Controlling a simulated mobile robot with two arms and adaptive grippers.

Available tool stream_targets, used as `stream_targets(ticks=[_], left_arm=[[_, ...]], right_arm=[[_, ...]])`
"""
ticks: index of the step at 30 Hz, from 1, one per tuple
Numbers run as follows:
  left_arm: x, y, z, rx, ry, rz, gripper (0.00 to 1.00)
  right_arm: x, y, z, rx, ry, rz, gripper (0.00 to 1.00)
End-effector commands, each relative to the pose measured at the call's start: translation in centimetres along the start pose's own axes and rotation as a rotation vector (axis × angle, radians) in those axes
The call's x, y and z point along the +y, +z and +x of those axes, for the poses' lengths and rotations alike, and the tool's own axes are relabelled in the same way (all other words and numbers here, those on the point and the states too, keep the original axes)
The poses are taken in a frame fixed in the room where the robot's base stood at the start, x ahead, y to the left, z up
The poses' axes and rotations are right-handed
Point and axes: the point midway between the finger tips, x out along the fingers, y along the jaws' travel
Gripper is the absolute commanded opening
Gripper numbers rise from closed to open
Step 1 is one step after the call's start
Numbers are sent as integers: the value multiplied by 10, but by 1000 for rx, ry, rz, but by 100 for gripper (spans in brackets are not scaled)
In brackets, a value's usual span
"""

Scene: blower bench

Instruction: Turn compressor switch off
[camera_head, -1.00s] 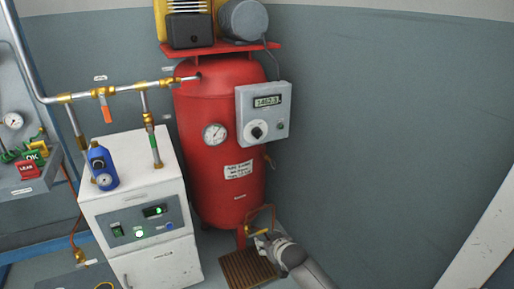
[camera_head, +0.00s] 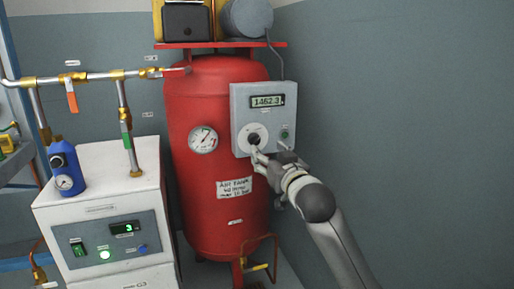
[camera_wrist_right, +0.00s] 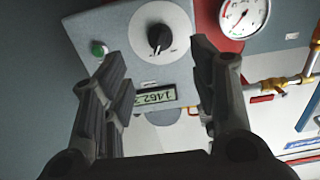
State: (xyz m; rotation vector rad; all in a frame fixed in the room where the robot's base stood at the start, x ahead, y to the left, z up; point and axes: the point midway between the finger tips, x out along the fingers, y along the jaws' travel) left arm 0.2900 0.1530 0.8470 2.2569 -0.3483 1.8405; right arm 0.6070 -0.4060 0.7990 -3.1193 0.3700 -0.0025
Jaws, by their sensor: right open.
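The compressor control box (camera_head: 243,100) is a grey panel on the front right of the red air tank (camera_head: 190,105). It has a display reading 1462.3, a black rotary switch (camera_head: 254,138) on a round white plate, and a small green button (camera_head: 285,133). In the right wrist view the switch (camera_wrist_right: 158,38) lies beyond and between the open fingers, with its pointer line visible. My right gripper (camera_head: 258,156) is open and empty, just below and in front of the switch. In the right wrist view the gripper (camera_wrist_right: 160,75) shows no contact with the switch. My left gripper is not in view.
A pressure gauge (camera_head: 203,139) is on the tank, left of the box. A white cabinet (camera_head: 105,185) with a blue device (camera_head: 65,165) on top stands at left, under brass-fitted pipes (camera_head: 100,76). The wall (camera_head: 400,120) at right is bare.

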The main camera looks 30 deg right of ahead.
Motion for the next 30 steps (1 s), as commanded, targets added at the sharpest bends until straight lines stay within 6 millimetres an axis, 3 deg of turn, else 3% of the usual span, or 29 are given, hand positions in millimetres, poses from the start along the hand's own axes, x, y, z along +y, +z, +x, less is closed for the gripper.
stream_targets(ticks=[15, 21, 30], left_arm=[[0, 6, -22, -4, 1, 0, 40], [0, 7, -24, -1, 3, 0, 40], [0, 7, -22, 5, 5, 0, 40]], right_arm=[[0, 2, 78, 0, 0, 0, 54], [0, 1, 92, -1, -1, 0, 54], [0, 0, 95, -1, -1, 0, 54]])
